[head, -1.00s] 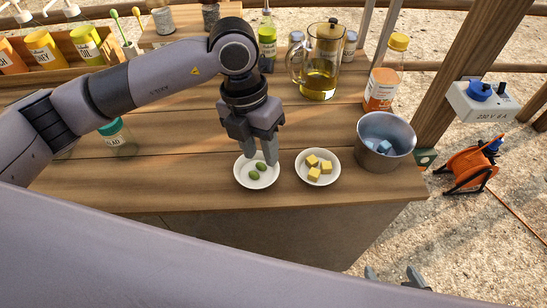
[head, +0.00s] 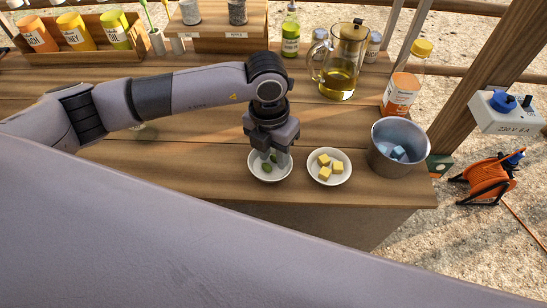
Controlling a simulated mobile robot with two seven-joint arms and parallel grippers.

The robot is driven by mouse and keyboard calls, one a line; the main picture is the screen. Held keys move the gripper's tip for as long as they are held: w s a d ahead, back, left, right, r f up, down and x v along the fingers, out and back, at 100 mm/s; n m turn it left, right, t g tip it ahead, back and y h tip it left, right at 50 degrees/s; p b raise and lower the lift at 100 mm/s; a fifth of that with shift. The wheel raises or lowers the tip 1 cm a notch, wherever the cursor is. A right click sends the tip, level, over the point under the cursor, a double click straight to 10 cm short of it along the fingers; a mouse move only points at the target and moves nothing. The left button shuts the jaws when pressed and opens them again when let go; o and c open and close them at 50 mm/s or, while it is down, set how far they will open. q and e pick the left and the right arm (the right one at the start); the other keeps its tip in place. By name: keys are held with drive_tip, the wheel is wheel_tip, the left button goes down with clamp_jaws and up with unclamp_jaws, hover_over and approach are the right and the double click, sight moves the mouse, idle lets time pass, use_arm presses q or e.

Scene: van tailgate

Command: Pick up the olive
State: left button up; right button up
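Two green olives are in a small white dish (head: 257,175) near the front edge of the wooden counter. One olive (head: 267,168) lies in plain view in the dish. The other olive (head: 274,158) shows partly between the fingers of my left gripper (head: 274,160). That gripper points down into the dish, its fingers apart on either side of this olive. Whether they touch it is too small to tell. My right gripper is not in view.
A white dish of yellow cubes (head: 346,172) stands just right of the olive dish. Further right is a metal pot (head: 412,162) with blue cubes. A glass jug (head: 337,82) and an orange-labelled bottle (head: 402,92) stand behind. The counter's front edge is close.

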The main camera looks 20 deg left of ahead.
use_arm(q)
drive_tip(key=shift+f, duration=0.3)
clamp_jaws()
drive_tip(key=shift+r, duration=0.15)
